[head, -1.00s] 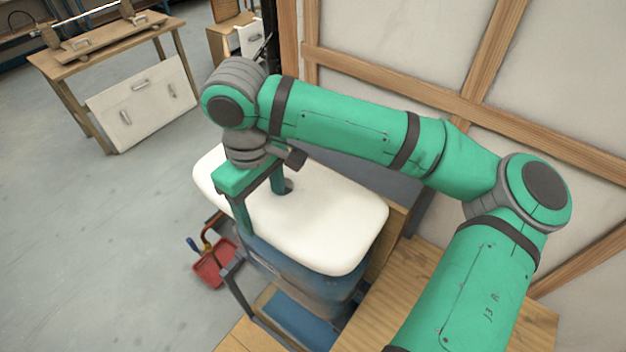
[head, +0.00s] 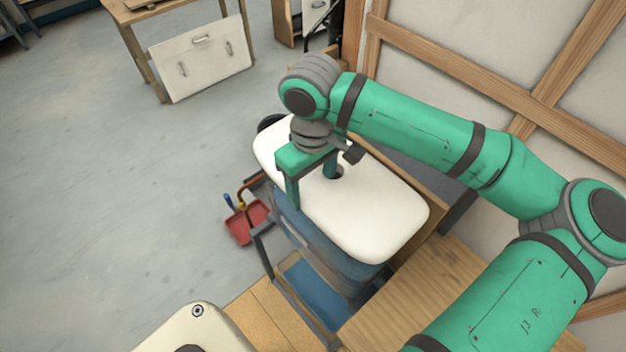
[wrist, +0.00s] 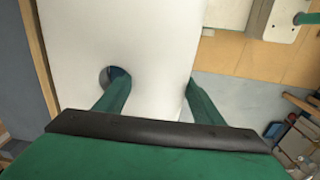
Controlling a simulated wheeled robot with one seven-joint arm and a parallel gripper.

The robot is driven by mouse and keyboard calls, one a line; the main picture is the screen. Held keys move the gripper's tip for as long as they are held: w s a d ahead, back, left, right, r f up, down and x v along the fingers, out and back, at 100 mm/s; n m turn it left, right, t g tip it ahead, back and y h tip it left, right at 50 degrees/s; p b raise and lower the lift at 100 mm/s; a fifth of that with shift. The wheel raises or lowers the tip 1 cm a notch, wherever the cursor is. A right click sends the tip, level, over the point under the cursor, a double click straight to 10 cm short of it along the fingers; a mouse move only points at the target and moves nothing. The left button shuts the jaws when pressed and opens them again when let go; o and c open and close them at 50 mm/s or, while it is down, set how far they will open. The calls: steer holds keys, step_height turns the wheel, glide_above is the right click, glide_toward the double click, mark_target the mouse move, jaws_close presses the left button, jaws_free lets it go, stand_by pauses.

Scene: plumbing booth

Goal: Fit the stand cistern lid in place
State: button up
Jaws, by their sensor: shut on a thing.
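The cistern lid (head: 385,213) is a white slab with rounded corners and a round hole; it also shows in the wrist view (wrist: 120,30). It lies over the blue-grey cistern (head: 318,240), which sits in a dark metal stand (head: 266,257). The lid looks roughly level; I cannot tell whether it rests on the rim or hangs just above it. My gripper (head: 312,183) is shut on the lid, one finger down in the hole and the other outside the long edge, as the wrist view (wrist: 157,88) shows. The cistern's rim is mostly hidden under the lid.
A wooden bench top (head: 410,300) is close on the right, with a timber-framed wall (head: 470,70) behind. A red dustpan (head: 246,222) lies on the floor left of the stand. A wooden table with a white panel (head: 202,58) stands far left. The left floor is mostly clear.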

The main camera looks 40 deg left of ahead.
steer(key=shift+w+f, duration=0.15)
steer(key=shift+f, duration=0.7)
steer(key=shift+w+f, duration=0.1)
steer(key=shift+f, duration=0.75)
steer(key=shift+s+a+f, duration=0.2)
steer(key=shift+s+f, duration=0.05)
steer(key=shift+f, duration=0.15)
steer(key=shift+w+d+f, duration=0.15)
steer(key=shift+d+f, duration=0.05)
steer(key=shift+d, duration=0.05)
steer(key=shift+a+f, duration=0.15)
steer(key=o, duration=1.9)
